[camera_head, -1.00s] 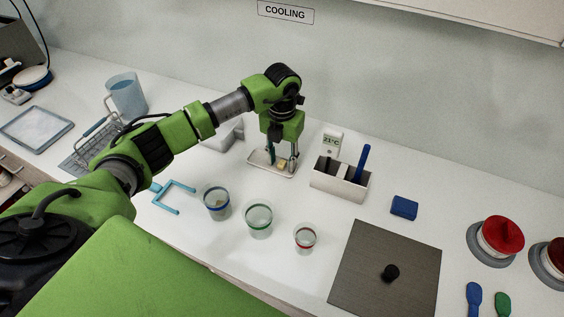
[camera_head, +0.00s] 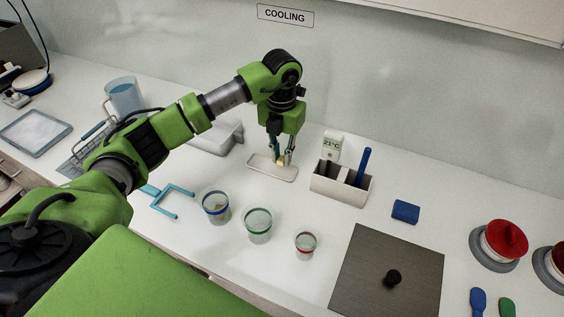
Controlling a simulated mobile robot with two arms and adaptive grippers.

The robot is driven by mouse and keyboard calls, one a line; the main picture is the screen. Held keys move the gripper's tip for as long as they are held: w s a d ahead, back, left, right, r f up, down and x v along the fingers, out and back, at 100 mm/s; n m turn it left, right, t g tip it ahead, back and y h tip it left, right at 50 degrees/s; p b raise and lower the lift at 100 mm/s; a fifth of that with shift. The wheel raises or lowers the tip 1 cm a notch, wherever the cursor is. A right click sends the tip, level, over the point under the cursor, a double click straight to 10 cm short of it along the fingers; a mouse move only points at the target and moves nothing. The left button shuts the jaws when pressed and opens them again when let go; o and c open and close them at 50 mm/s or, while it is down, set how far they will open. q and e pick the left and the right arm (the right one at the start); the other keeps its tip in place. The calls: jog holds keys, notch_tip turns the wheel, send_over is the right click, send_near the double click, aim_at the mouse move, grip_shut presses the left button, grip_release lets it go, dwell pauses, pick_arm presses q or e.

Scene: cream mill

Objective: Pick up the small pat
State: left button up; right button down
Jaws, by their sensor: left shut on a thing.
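The small pat (camera_head: 281,160) is a little pale yellow piece between the fingertips of my left gripper (camera_head: 281,158). The gripper points straight down and is shut on the pat, just above a shallow white tray (camera_head: 258,167). The fingers partly hide the pat. How far it is clear of the tray is hard to tell. My right gripper is not in view.
Three cups with blue (camera_head: 216,207), green (camera_head: 258,225) and red (camera_head: 305,243) rims stand in front of the tray. A white holder (camera_head: 339,184) and a 21°C display (camera_head: 332,143) are to its right. A dark mat (camera_head: 362,278) lies front right.

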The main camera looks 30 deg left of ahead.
pick_arm(q)
jog(key=s+d+r+b, duration=0.3)
jog(key=s+r, duration=0.6)
jog(key=s, duration=0.3)
jog(key=shift+s+d, duration=0.35)
jog(key=shift+d, duration=0.35)
